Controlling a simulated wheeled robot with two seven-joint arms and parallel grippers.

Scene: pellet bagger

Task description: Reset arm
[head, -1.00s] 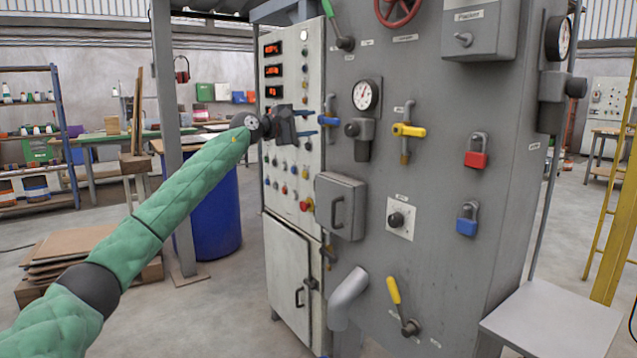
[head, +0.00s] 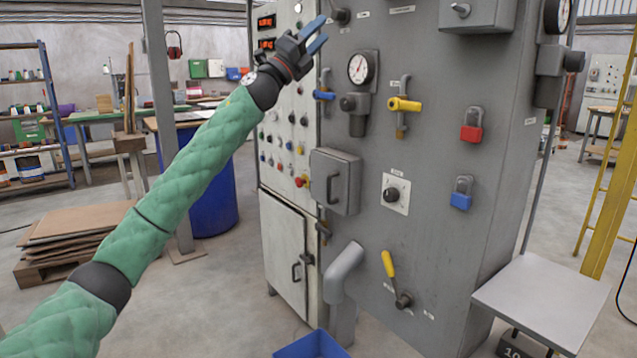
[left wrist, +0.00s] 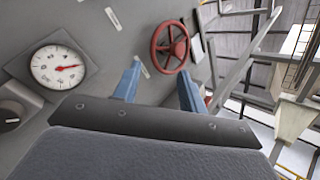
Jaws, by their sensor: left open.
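My left arm, in a green quilted sleeve, reaches up from the lower left in the head view. Its left gripper (head: 318,36) is in front of the upper part of the machine, near the edge between the pale control panel (head: 283,140) and the grey front (head: 350,240). The blue fingertips are apart with nothing between them. In the left wrist view the fingers (left wrist: 158,85) stand apart, with a red handwheel (left wrist: 170,47) beyond them and a round gauge (left wrist: 58,67) to the left. My right gripper is not in view.
The grey front carries a gauge (head: 361,68), a yellow valve handle (head: 404,104), a red padlock (head: 471,125), a blue padlock (head: 461,193) and a yellow lever (head: 389,264). A grey side table (head: 542,300) stands at right. A blue bin (head: 312,346) shows at the bottom.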

